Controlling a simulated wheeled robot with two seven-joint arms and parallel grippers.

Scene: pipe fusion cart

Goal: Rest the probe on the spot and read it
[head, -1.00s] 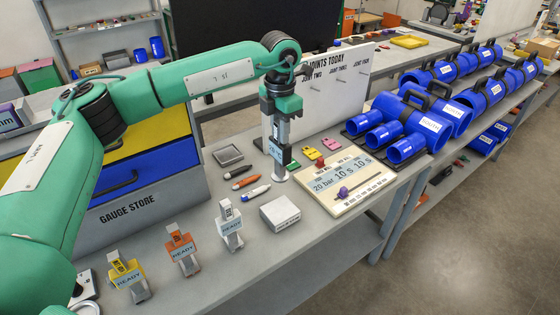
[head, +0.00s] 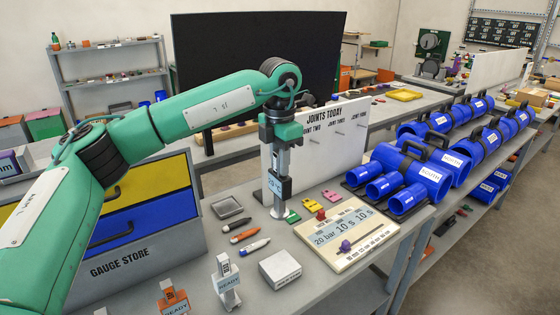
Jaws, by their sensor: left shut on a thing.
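My left gripper (head: 279,150) points straight down over the bench and is shut on a grey probe (head: 280,212). The probe has a dark box with a small pale readout (head: 275,185); its digits are too small to read surely. I cannot tell if the tip touches the spot. My right gripper does not show.
Left of the probe lie a grey tray (head: 230,208) and several markers (head: 245,236). A white box (head: 281,269) and READY-labelled holders (head: 228,285) stand in front. A white panel (head: 325,150) stands behind.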

